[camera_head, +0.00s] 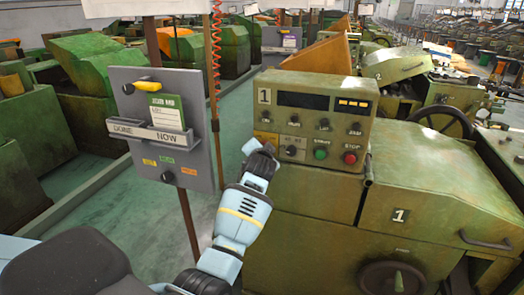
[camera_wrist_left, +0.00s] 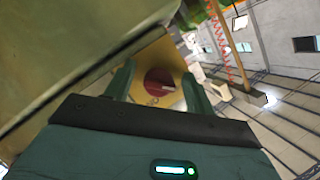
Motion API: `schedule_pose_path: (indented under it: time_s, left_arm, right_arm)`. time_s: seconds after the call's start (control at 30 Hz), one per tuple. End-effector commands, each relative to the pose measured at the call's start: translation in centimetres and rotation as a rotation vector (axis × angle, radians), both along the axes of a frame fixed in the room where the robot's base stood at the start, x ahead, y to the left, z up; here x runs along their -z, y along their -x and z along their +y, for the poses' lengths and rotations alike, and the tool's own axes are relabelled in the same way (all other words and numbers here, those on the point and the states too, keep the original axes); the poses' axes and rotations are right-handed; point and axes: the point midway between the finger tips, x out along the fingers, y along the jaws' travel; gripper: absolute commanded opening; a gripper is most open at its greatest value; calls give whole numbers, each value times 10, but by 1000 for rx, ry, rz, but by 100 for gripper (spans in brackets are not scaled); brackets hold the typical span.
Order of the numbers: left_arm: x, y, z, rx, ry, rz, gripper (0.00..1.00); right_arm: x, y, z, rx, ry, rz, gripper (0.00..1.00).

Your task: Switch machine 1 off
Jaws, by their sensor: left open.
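Machine 1 (camera_head: 420,165) is the green machine at the right, with a "1" plate on its front. Its control panel (camera_head: 317,108) has a dark display, lit amber lights (camera_head: 353,104), several knobs, a green START button (camera_head: 320,154) and a red STOP button (camera_head: 350,158). My left arm reaches up to the panel's left edge, with its dark end beside it. In the left wrist view my left gripper (camera_wrist_left: 159,84) is open. A red round part (camera_wrist_left: 160,82) on a yellow plate (camera_wrist_left: 150,56) shows between its fingers; whether they touch it I cannot tell. The head view hides this part.
A grey board (camera_head: 200,150) on a post, with a green card and a tray, stands left of my arm. A red coiled cable (camera_head: 215,50) hangs behind it. More green machines stand behind. Floor is free between the board and the panel.

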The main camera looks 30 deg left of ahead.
Motion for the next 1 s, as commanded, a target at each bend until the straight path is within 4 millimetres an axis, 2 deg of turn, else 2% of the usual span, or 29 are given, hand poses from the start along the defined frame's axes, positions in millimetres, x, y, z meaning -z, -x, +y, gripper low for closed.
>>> schedule_pose_path:
  time_s: [0.17,0.7,1.0]
  left_arm:
    - [-2,7,-4,0,-1,-1,55]
    - [-20,59,-34,0,1,-1,55]
    - [-21,65,-37,1,1,1,55]
  right_arm:
    - [2,2,0,-1,0,4,36]
    - [3,3,1,-1,-1,8,36]
    - [2,3,1,-1,-1,7,36]
